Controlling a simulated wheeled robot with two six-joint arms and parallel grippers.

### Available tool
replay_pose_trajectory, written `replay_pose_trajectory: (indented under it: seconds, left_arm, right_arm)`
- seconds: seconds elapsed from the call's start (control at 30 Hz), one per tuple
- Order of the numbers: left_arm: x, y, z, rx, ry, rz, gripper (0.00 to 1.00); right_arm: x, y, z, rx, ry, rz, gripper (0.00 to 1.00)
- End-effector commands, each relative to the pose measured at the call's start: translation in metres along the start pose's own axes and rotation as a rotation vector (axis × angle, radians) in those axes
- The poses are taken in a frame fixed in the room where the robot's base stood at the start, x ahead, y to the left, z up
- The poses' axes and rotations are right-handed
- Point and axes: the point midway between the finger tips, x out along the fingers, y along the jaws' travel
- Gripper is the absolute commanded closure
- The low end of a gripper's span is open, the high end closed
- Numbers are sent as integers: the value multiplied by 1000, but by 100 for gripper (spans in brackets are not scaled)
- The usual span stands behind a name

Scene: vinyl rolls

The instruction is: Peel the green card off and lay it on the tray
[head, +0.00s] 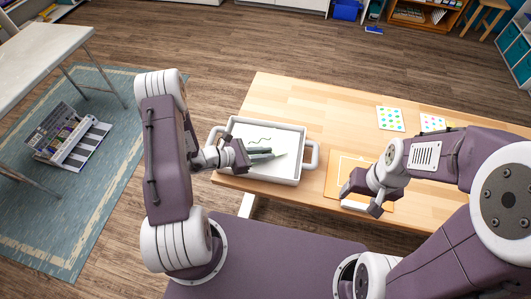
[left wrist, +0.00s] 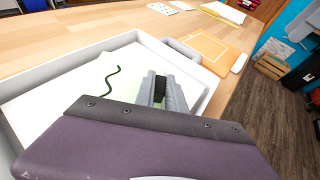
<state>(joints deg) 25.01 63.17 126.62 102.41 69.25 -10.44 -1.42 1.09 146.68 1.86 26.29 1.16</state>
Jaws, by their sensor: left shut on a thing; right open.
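The white tray (head: 311,154) with side handles stands at the table's left end; its rim also shows in the left wrist view (left wrist: 60,58). A pale, faintly green card (left wrist: 75,105) with a dark wavy line lies inside the tray's walls. My left gripper (head: 268,155) is low over the tray, its fingers (left wrist: 160,92) shut on the pale green card; the grip point is mostly hidden by the fingers. My right gripper (head: 362,197) is open over the near edge of an orange sheet (head: 335,180), well right of the tray.
Two cards with coloured dots (head: 390,118) lie further back on the wooden table (head: 300,100). The table between tray and dotted cards is clear.

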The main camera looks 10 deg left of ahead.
Motion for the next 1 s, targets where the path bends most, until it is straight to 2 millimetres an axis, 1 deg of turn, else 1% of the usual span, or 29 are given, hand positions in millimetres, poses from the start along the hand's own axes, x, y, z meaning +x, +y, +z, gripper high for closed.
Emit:
replay_pose_trajectory:
  seconds: [0.23,0.63,0.77,0.8,0.87,0.9,1.0]
  left_arm:
    - [5,0,-12,0,0,0,100]
    - [5,0,-11,0,0,0,100]
    - [6,0,-14,0,0,0,100]
    - [6,0,-13,0,0,0,80]
    - [5,0,-13,0,1,0,63]
    - [5,0,-13,-1,1,-1,60]
    - [5,0,-13,-1,1,-1,60]
  right_arm:
    - [12,0,1,0,0,0,32]
    - [11,0,1,0,0,0,32]
    - [14,0,2,0,0,0,32]
    - [14,0,1,0,0,0,32]
    - [13,0,1,0,0,0,32]
    - [13,0,1,0,0,0,32]
    - [13,0,1,0,0,0,32]
